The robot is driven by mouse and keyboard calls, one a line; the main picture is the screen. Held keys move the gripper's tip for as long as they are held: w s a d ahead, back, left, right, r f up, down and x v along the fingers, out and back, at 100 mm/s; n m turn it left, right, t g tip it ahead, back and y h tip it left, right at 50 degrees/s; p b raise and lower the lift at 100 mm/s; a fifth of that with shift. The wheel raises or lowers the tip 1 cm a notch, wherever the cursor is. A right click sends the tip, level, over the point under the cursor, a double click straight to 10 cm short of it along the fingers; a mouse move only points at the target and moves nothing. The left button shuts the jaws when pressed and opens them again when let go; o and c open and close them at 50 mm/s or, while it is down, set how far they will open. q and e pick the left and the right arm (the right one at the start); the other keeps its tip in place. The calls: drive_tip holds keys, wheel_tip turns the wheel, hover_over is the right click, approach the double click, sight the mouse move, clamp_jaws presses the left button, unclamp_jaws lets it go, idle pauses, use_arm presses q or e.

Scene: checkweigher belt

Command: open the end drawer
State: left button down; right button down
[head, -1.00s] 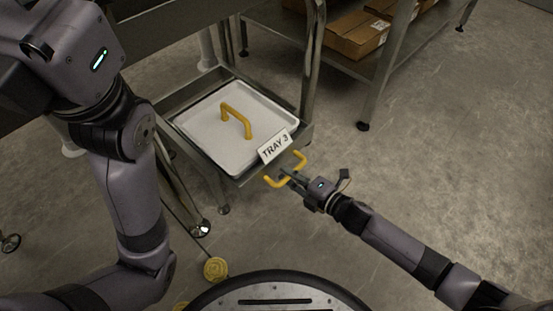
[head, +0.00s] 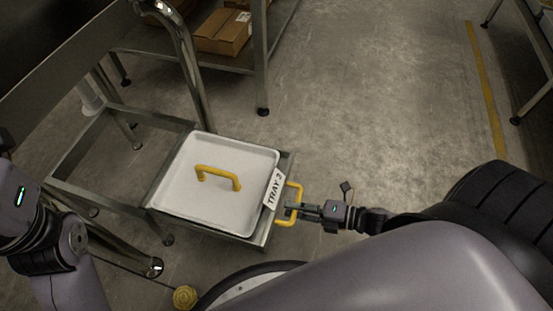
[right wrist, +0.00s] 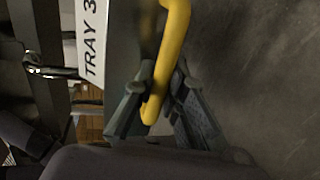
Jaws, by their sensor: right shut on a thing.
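The end drawer (head: 268,232) is a grey metal drawer on the end of the checkweigher frame. It stands out from the frame, with an empty railed space to its left. A white tray or lid with a yellow arched handle (head: 218,178) lies in it, and a "TRAY 3" label (head: 273,188) is on its front edge. The drawer's yellow pull handle (head: 298,191) sticks out to the right. My right gripper (head: 291,210) is shut on this pull handle, which also shows between the fingers in the right wrist view (right wrist: 172,45). My left gripper is out of view.
The frame's metal leg (head: 190,75) rises behind the drawer. A shelf with cardboard boxes (head: 222,36) stands at the back. A round yellow object (head: 185,297) is on the floor near my base. The floor to the right is open.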

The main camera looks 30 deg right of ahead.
drive_tip(key=shift+f+v, duration=0.2)
drive_tip(key=shift+v, duration=0.85)
drive_tip(key=c, duration=1.6)
unclamp_jaws()
drive_tip(key=v, duration=1.2)
drive_tip(key=shift+f, duration=0.1)
